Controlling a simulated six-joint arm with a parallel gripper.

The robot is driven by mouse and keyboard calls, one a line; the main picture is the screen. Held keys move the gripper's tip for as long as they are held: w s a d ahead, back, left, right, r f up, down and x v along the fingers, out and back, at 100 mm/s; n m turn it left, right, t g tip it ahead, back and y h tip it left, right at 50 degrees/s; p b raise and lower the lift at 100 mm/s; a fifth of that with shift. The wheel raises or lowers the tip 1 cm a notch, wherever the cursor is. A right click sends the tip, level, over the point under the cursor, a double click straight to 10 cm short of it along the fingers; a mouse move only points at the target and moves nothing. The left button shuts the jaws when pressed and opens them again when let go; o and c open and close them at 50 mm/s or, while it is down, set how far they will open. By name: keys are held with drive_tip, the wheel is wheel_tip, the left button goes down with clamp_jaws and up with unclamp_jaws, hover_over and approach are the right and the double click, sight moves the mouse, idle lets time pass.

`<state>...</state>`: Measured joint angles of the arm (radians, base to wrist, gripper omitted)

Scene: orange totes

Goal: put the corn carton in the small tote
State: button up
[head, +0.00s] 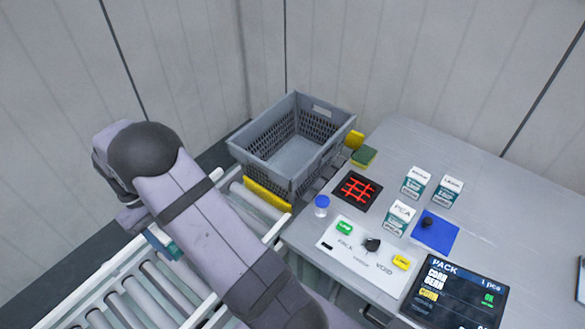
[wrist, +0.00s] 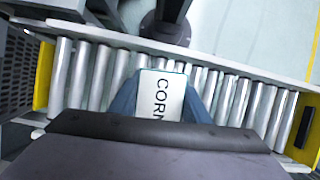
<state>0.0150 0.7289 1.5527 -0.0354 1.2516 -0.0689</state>
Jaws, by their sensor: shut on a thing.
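The corn carton (wrist: 168,82) shows its white top with the word CORN in the wrist view. My gripper (wrist: 160,104) is shut on it, with a blue finger at each side, above the roller conveyor. The gripper is apart from the tote.
The roller conveyor (head: 140,296) runs below my arm, with yellow blocks (head: 266,194) by the tote.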

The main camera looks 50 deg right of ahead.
drive_tip(key=w+d+n+t+h+b, duration=0.15)
drive_tip(key=w+d+n, duration=0.3)
drive_tip(key=d, duration=0.45)
drive_tip(key=w+d+n+h+b, duration=0.1)
drive_tip(key=w+d+n+b, duration=0.3)
drive_tip(key=d, duration=0.5)
drive_tip(key=w+d+r+n+t+h+b, duration=0.1)
drive_tip(key=d+n, duration=0.2)
drive_tip(key=d, duration=0.6)
drive_tip(key=w+d+r+n+t+h+b, duration=0.1)
drive_tip(key=d+r+n, duration=0.15)
drive_tip(key=d, duration=0.65)
drive_tip(key=s+d+f+n+t+b, duration=0.1)
drive_tip(key=s+d+f+n+b, duration=0.1)
drive_tip(key=s+d+f+b, duration=0.4)
drive_tip(key=s+d+f+n+b, duration=0.15)
drive_tip(key=s+d+f, duration=0.25)
drive_tip(key=d+f, duration=0.45)
drive_tip(key=shift+s+d+f+p, duration=0.15)
drive_tip(key=shift+f+p, duration=0.15)
drive_tip(key=shift+f, duration=1.25)
drive_tip(key=shift+w+d+f+p, duration=0.1)
drive_tip(key=shift+f+p, duration=0.15)
drive_tip(key=shift+f, duration=1.35)
drive_tip(key=shift+s+d+f+p, duration=0.15)
drive_tip(key=shift+f+p, duration=0.15)
drive_tip(key=shift+f, duration=1.25)
